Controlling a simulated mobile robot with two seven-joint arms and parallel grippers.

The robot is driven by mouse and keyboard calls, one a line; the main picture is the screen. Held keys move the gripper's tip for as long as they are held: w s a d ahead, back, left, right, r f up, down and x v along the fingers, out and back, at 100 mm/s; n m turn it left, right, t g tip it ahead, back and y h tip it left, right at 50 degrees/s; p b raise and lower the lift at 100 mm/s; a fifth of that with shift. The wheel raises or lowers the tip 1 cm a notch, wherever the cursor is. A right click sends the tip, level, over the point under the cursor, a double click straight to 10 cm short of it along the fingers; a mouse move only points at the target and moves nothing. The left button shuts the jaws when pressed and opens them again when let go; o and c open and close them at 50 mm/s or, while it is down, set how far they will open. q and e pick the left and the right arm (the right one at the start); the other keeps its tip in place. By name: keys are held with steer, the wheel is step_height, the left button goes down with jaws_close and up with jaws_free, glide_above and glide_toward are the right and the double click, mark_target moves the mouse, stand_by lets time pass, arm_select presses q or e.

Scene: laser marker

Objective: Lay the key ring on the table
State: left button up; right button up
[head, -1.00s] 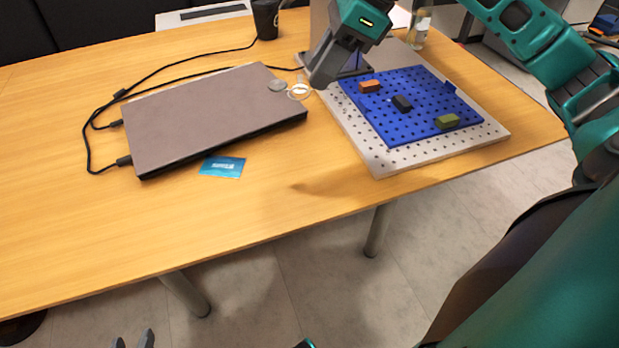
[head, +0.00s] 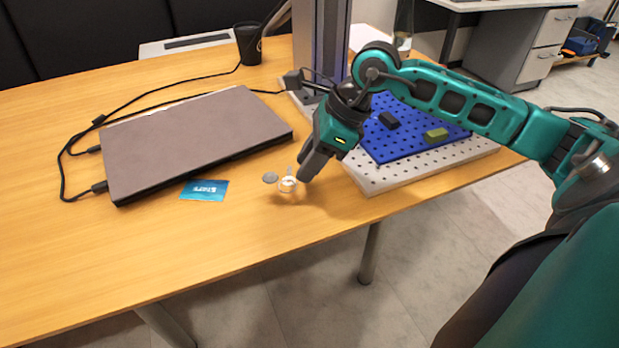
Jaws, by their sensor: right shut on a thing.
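The key ring (head: 288,185) is a small pale ring with a round grey disc (head: 270,178) at its left. My right gripper (head: 305,171) points down and left and is shut on the key ring at its fingertips. The key ring shows over the bare wooden table (head: 240,240), right of the blue card. Whether it touches the table top or hangs just above it I cannot tell. My left gripper is not in view.
A closed laptop (head: 195,140) with cables lies at the left, and a blue card (head: 204,190) lies in front of it. A perforated plate (head: 385,178) with a blue pegboard (head: 400,150) stands at the right. A black cup (head: 248,43) stands behind. The table's front is clear.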

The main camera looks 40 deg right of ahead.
mark_target(300, 191)
steer(key=shift+f+b, duration=0.35)
steer(key=shift+f, duration=1.6)
steer(key=shift+f, duration=0.15)
steer(key=o, duration=1.1)
